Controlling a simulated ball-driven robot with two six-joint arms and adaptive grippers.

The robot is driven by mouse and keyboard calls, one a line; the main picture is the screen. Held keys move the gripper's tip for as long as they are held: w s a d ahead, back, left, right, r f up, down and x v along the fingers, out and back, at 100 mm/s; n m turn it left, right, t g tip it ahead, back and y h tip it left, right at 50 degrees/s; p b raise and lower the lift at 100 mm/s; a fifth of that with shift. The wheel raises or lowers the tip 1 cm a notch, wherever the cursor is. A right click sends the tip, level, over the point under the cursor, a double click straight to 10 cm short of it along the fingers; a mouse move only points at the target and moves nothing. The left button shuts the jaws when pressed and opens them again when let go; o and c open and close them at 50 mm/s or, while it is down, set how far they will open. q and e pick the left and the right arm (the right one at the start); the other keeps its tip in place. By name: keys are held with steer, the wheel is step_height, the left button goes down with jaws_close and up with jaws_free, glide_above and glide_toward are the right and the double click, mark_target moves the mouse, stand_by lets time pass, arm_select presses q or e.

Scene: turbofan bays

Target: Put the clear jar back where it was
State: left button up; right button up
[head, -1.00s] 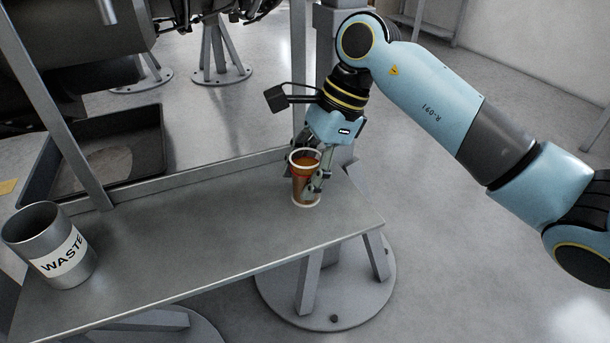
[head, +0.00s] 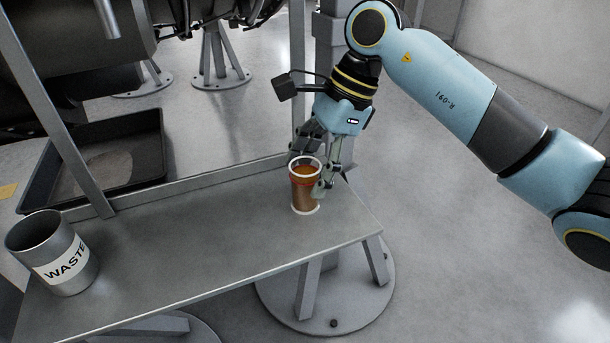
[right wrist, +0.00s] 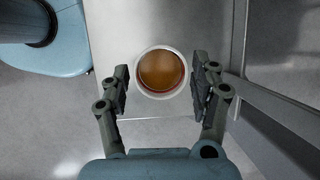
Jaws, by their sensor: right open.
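The clear jar (head: 304,192), with orange-brown contents and a pale rim, stands upright on the grey bench (head: 220,225) near its right end. The right wrist view shows the jar (right wrist: 161,71) from above, between the two fingers. My right gripper (head: 313,165) is open at the jar, coming from behind and above. In the right wrist view the open gripper (right wrist: 160,88) shows a gap between each finger pad and the jar. My left gripper is not in view.
A metal bin marked WASTE (head: 52,252) stands at the bench's left end. A dark tray (head: 150,172) lies behind the bench, beyond a grey upright post (head: 50,105). The middle of the bench top is clear.

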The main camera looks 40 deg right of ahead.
arm_select(q)
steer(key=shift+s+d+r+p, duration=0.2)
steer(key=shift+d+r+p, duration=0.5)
steer(key=shift+p, duration=0.25)
arm_select(e)
steer(key=v, duration=0.9)
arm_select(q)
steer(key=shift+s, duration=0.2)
